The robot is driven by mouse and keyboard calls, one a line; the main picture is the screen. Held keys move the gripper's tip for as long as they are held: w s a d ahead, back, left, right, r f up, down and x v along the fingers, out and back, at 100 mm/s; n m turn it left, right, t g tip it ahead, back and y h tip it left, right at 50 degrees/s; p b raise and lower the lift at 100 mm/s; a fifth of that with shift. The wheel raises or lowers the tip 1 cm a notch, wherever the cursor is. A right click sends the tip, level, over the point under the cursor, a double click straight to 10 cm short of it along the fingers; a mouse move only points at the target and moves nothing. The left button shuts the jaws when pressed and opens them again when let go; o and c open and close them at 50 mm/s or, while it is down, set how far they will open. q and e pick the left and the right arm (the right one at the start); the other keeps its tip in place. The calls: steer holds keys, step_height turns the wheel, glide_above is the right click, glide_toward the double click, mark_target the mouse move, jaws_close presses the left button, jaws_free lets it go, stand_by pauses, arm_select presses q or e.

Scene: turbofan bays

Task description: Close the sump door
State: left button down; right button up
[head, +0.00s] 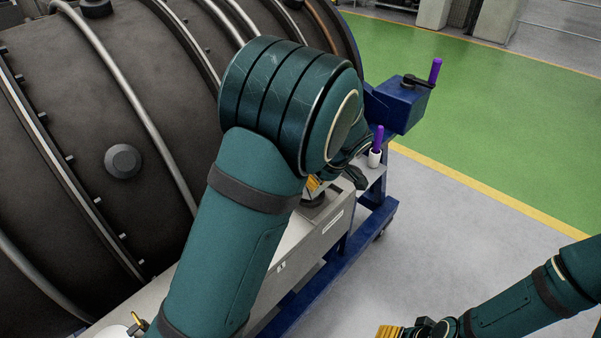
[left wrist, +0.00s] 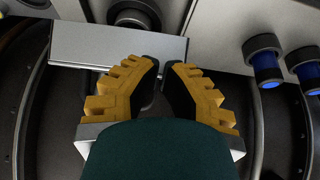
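A flat pale grey panel (left wrist: 115,46), which looks like the sump door, stands out beside a dark round port (left wrist: 135,18) at the top of the left wrist view. My left gripper (left wrist: 162,68) has its dark fingertips over the panel's lower right part, with a narrow gap between them and nothing clearly held. I cannot tell whether they touch the panel. In the head view my left gripper (head: 314,184) is mostly hidden behind my own arm, close to the grey box (head: 330,224) along the engine. My right gripper (head: 389,332) is cut off at the bottom edge.
The dark engine casing (head: 95,130) fills the left. A blue stand (head: 325,290) carries it, with a purple-handled crank box (head: 400,105) at its far end. Two blue-banded cylinders (left wrist: 266,62) are right of the panel.

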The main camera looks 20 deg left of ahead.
arm_select(q)
steer(key=f, duration=0.1)
steer(key=d+f+b, duration=0.1)
steer(key=f, duration=0.1)
steer(key=shift+s+d, duration=0.3)
steer(key=shift+s, duration=0.1)
steer(key=shift+s+d+f+b, duration=0.1)
steer(key=shift+d+f+b, duration=0.25)
steer(key=shift+f, duration=0.2)
steer(key=shift+d+f+b, duration=0.2)
steer(key=shift+f+b, duration=0.25)
steer(key=shift+f, duration=0.05)
arm_select(e)
steer(key=shift+x, duration=1.65)
steer(key=shift+d, duration=0.1)
arm_select(q)
steer(key=shift+d, duration=0.1)
arm_select(e)
steer(key=shift+s, duration=0.1)
